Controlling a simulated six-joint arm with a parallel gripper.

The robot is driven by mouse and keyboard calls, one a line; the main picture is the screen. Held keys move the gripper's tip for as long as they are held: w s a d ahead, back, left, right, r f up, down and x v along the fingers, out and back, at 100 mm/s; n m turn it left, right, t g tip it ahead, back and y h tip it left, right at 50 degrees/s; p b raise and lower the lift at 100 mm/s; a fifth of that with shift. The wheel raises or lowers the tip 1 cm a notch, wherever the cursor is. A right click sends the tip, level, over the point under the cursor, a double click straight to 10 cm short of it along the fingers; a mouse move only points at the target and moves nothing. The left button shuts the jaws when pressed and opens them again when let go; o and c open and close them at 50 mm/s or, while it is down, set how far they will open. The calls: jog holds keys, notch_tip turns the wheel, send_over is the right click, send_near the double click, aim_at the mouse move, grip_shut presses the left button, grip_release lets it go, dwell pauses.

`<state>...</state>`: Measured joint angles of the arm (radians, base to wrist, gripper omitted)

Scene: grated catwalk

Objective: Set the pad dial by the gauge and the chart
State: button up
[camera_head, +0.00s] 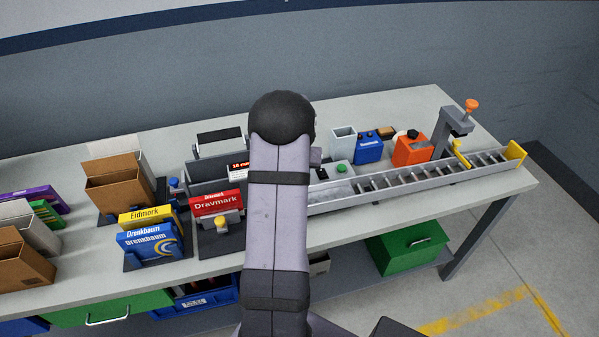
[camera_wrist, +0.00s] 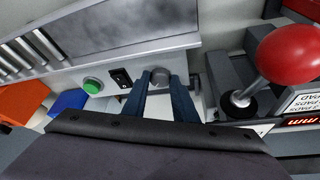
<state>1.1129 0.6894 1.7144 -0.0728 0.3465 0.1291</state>
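A small round grey knob (camera_wrist: 160,76), which looks like the pad dial, sits on the pale front panel in the wrist view. My gripper (camera_wrist: 160,81) has its two dark blue fingers apart, one on each side of the knob; contact is not clear. A display with red digits (camera_wrist: 302,121), which may be the gauge, is at the right edge, cut off and unreadable. A white label reading "PAD" (camera_wrist: 306,102) is above it, partly cut off. In the head view a display with red characters (camera_head: 238,168) shows beside my arm; my arm hides the gripper and dial.
A green button (camera_wrist: 92,86) and black switch (camera_wrist: 121,77) are left of the knob. A red ball lever (camera_wrist: 288,55) stands close on the right. A roller conveyor (camera_head: 420,175) runs right along the bench. Boxes (camera_head: 215,203) stand left of my arm.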

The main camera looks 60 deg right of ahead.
jog(key=c, duration=0.3)
jog(key=shift+f+m+b, duration=0.1)
jog(key=shift+m+b, duration=0.2)
jog(key=shift+b, duration=0.25)
jog(key=m+b, duration=0.2)
jog(key=b, duration=0.1)
jog(key=shift+w+f+g+h, duration=0.2)
jog(key=shift+g+h, duration=0.1)
jog(key=shift+g, duration=0.1)
jog(key=m+b, duration=0.1)
jog(key=b, duration=0.2)
jog(key=shift+w+m+g, duration=0.1)
jog(key=shift+m+g, duration=0.3)
jog(key=shift+r+m+g+b, duration=0.3)
jog(key=shift+m+b, duration=0.4)
jog(key=shift+b, duration=0.15)
